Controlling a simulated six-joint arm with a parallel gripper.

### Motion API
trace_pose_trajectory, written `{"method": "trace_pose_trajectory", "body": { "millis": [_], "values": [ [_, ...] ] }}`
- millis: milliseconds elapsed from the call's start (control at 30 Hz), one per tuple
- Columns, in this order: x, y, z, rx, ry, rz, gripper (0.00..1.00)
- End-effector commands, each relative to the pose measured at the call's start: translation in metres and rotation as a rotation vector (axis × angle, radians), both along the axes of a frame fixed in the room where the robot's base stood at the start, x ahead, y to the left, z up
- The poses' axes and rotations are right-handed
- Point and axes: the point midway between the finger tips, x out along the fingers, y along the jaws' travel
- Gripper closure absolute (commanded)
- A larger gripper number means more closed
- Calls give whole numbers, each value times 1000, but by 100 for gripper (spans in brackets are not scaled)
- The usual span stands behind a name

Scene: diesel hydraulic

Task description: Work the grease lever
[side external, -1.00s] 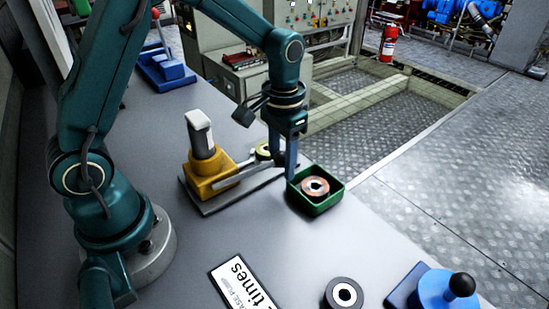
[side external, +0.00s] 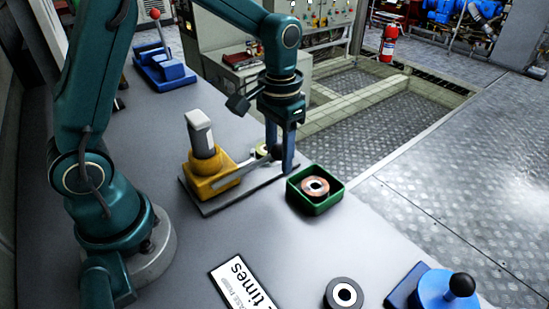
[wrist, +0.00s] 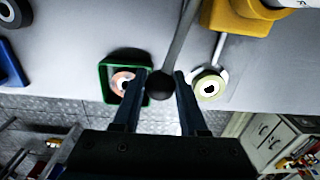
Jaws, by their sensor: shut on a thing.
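The yellow grease pump (side external: 210,182) with its grey upright cylinder (side external: 200,133) stands on a flat grey plate left of my gripper (side external: 280,160). Its thin grey lever (side external: 236,174) slants up to the right and ends in a dark round knob. In the wrist view the lever (wrist: 183,38) runs down to the knob (wrist: 159,87), which sits between the two fingers of my gripper (wrist: 158,82). The gripper is shut on the knob. In the side view the fingers partly hide the knob.
A green tray (side external: 293,199) holding a copper-coloured ring (side external: 315,187) stands close right of the fingers. A pale yellow-green ring (wrist: 208,87) lies by the pump. A sign (side external: 243,283), dark ring (side external: 343,294) and blue device (side external: 445,290) are at the front.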

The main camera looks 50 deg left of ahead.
Motion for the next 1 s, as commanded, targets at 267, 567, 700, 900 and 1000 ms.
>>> {"method": "trace_pose_trajectory", "body": {
  "millis": [267,567,700,900,1000],
  "values": [
    [-3,1,4,3,3,-1,98],
    [-8,1,15,3,3,-1,98],
    [-10,1,19,3,2,0,98],
    [-10,1,20,3,2,0,98],
    [-10,1,20,3,1,0,98]
  ]
}}
